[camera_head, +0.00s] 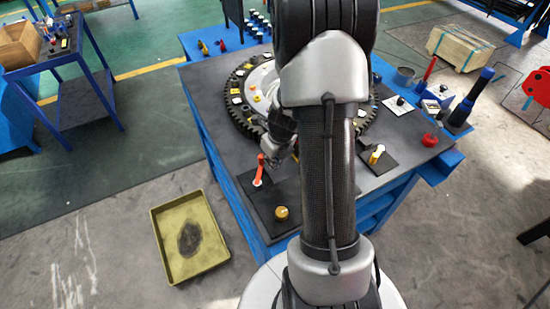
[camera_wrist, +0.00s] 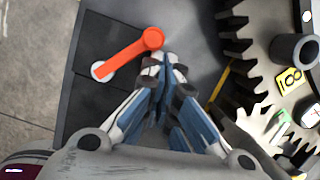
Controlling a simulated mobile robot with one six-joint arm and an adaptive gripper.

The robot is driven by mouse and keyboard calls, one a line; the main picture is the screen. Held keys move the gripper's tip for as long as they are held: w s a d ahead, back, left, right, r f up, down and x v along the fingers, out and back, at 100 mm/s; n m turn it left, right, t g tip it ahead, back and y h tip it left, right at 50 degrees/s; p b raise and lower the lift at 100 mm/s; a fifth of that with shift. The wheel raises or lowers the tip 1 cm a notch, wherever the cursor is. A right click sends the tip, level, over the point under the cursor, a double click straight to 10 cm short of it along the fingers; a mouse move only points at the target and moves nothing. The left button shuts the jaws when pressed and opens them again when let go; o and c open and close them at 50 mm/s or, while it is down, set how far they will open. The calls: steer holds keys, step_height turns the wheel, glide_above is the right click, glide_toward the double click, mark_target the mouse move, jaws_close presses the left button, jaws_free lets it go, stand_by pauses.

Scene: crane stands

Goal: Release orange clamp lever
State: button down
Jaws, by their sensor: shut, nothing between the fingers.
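The orange clamp lever (camera_head: 260,170) stands on a dark plate near the front left part of the workbench. In the wrist view the lever (camera_wrist: 128,54) runs from a pale round pivot at lower left to a rounded end at upper right. My gripper (camera_wrist: 167,62) is shut and empty, with its fingertips close beside the lever's rounded end. I cannot tell whether they touch it. In the head view my gripper (camera_head: 277,148) is small and partly hidden by my arm, just right of the lever.
A large dark gear (camera_head: 243,118) lies behind my gripper; its teeth (camera_wrist: 240,100) are close at right in the wrist view. A yellow knob (camera_head: 281,212) stands in front of the lever. A yellow-green tray (camera_head: 165,222) is on the floor. Dark bench surface (camera_head: 230,150) is bare left of the lever.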

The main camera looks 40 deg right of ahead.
mark_target(259, 157)
steer(key=shift+w+a+r+n+p, duration=0.1)
steer(key=shift+w+a+n+p, duration=0.05)
steer(key=shift+w+n+p, duration=0.4)
steer(key=shift+w, duration=0.35)
steer(key=n, duration=0.2)
steer(key=w+n+y, duration=0.1)
steer(key=a+n, duration=0.1)
steer(key=n, duration=0.1)
steer(key=shift+w+n+y, duration=0.25)
steer(key=shift+n+y, duration=0.05)
steer(key=shift+n, duration=0.05)
steer(key=shift+w+a+n+g, duration=0.3)
steer(key=shift+w+n, duration=0.05)
steer(key=shift+n, duration=0.55)
steer(key=v, duration=1.2)
steer(key=shift+d, duration=0.15)
